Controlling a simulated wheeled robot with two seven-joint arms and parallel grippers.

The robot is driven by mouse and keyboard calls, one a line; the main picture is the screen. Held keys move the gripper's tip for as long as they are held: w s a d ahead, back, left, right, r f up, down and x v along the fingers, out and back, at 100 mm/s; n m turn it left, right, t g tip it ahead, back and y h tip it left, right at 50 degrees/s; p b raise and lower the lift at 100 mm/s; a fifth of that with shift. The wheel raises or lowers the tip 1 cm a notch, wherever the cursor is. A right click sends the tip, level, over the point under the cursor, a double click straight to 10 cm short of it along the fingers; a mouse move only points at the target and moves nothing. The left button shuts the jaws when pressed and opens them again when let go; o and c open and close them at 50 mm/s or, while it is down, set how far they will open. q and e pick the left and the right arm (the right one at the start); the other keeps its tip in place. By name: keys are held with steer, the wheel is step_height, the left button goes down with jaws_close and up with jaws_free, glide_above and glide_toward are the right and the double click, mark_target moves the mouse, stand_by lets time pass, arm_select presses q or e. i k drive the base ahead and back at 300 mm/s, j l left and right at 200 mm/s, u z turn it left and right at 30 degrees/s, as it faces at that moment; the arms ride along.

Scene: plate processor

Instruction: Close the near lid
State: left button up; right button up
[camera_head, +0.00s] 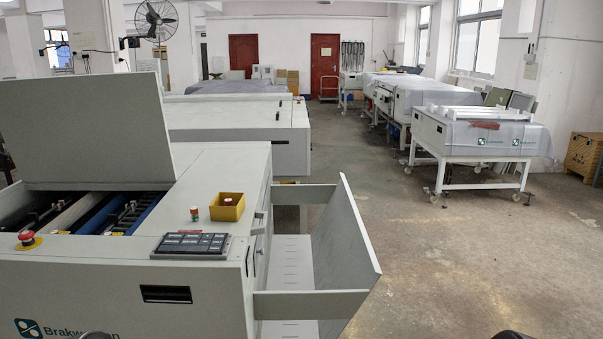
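The near lid (85,130) is a flat light-grey panel at the left. It stands raised, close to upright, at the back of the opening in the near plate processor (120,285). The open bay (95,212) in front of it shows dark rollers and rails. Only small dark rounded parts, likely of my arms, show at the bottom edge, one at the left and one at the right. No gripper fingers show, and nothing of mine touches the lid.
A red emergency button (27,239), a keypad (192,245) and a yellow box (227,207) sit on the machine's top. A side tray (345,255) juts out to its right. Another machine (240,130) stands behind. The floor at the right (450,260) is clear.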

mark_target(104, 127)
steer(key=i+l+z, duration=1)
steer(key=i+z, duration=0.25)
steer(key=i+l, duration=0.2)
steer(key=i, duration=0.35)
steer(key=i+l, duration=0.15)
steer(key=i, duration=0.4)
steer(key=i+j+u, duration=0.1)
steer(key=i+u, duration=0.6)
steer(key=i+l+u, duration=0.1)
steer(key=i+u, duration=0.6)
steer(key=u, duration=0.15)
steer(key=i+l+u, duration=0.1)
steer(key=i+u, duration=0.3)
steer(key=i+l+u, duration=0.15)
steer(key=u, duration=0.3)
steer(key=i+l+u, duration=0.55)
steer(key=l+u, duration=0.15)
steer(key=u, duration=0.15)
steer(key=i+l+u, duration=0.15)
steer(key=l+u, duration=0.25)
steer(key=i+l+u, duration=0.15)
steer(key=l+u, duration=0.25)
steer(key=i+l+u, duration=0.15)
steer(key=l+u, duration=0.6)
steer(key=i+l, duration=0.05)
